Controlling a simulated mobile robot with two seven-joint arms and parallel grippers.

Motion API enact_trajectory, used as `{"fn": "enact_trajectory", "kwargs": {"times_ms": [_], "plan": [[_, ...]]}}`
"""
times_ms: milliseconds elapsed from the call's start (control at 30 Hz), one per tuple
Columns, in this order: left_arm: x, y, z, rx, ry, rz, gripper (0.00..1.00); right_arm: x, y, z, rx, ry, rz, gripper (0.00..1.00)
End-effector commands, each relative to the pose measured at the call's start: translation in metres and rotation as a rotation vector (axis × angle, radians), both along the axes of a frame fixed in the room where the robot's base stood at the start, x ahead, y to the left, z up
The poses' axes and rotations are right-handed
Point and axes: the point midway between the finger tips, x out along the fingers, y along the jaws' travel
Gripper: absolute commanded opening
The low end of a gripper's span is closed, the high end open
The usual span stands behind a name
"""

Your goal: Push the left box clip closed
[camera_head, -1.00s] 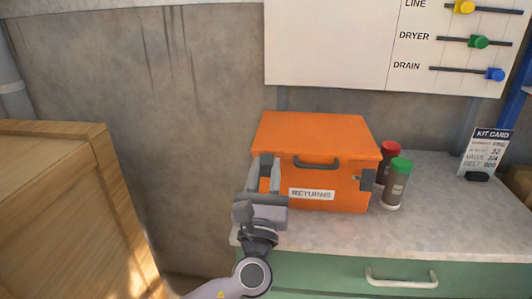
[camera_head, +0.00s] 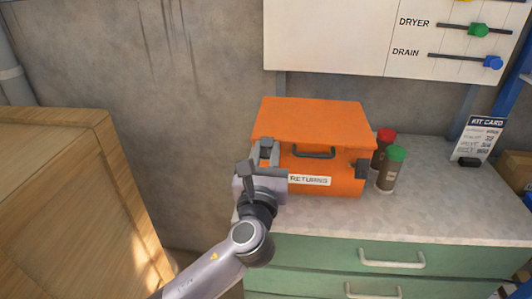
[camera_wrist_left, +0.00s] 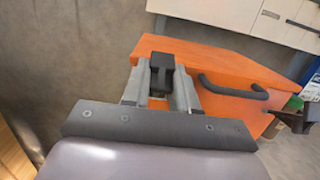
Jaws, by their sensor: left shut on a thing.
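The orange box (camera_head: 345,185) stands on the counter with its lid down and a black handle (camera_head: 314,153) at the front. My left gripper (camera_head: 264,150) is at the box's front left corner. In the left wrist view its two grey fingers (camera_wrist_left: 161,88) are shut on the dark left clip (camera_wrist_left: 162,68), which sits between them near the lid's edge. Whether this clip is fully closed cannot be told.
Two bottles, one red-capped (camera_head: 383,148) and one green-capped (camera_head: 390,170), stand close to the box's right side. The counter (camera_head: 430,213) is clear farther right, up to a kit card (camera_head: 476,140). A wooden crate (camera_head: 60,200) stands at the left.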

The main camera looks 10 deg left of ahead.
Motion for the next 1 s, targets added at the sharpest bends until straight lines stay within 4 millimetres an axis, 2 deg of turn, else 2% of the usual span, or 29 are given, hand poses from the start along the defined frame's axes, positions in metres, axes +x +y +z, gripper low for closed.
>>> {"fn": "enact_trajectory", "kwargs": {"times_ms": [200, 233, 300, 667, 1000], "plan": [[0.0, 0.0, -0.001, 0.0, 0.002, 0.0, 0.0, 0.0, 0.0, 0.0, -0.001, 0.0, 0.001, 0.53], [0.0, 0.0, -0.001, 0.0, 0.002, 0.0, 0.37, 0.0, 0.0, 0.0, -0.001, 0.0, 0.001, 0.53], [0.0, 0.0, -0.001, 0.0, 0.002, 0.0, 0.53, 0.0, 0.0, 0.0, -0.001, 0.0, 0.001, 0.53], [-0.004, 0.0, -0.002, 0.0, 0.0, 0.0, 0.53, 0.0, 0.0, -0.001, -0.001, -0.001, 0.001, 0.53], [-0.049, 0.0, -0.011, -0.001, 0.003, -0.001, 0.53, 0.0, -0.001, -0.006, -0.001, -0.001, 0.001, 0.53]]}}
